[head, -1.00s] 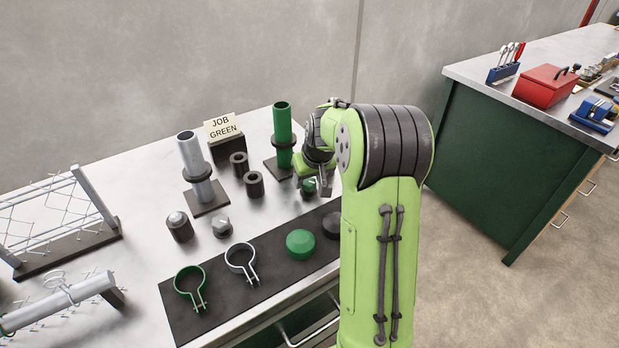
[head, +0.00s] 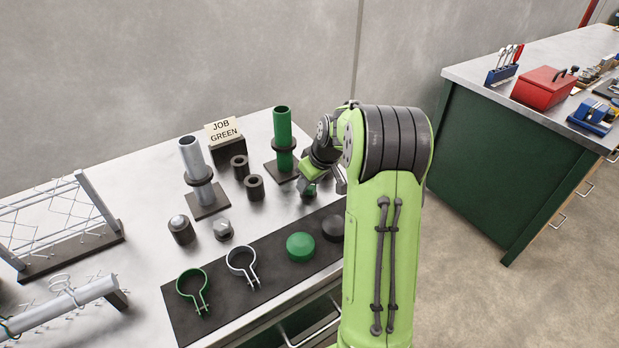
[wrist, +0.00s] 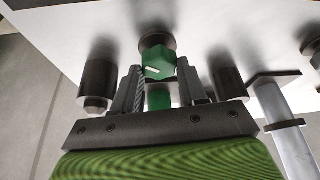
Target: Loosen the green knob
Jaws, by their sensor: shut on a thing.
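The green knob (wrist: 158,60) has a six-sided cap with a white mark and sits on a dark round base. In the wrist view it is between the two fingers of my gripper (wrist: 158,82), which is shut on it. In the head view the green knob (head: 308,189) shows on the bench in front of the green post, partly covered by my gripper (head: 312,186). A grey knob (head: 222,230) and a dark, silver-topped knob (head: 181,229) stand further left.
A green post (head: 283,140) stands behind the knob; a steel post (head: 192,165) is left of it. Two dark collars (head: 254,187) stand between them. A dark mat (head: 222,291) in front holds two ring clamps and caps. A JOB GREEN sign (head: 222,130) stands behind.

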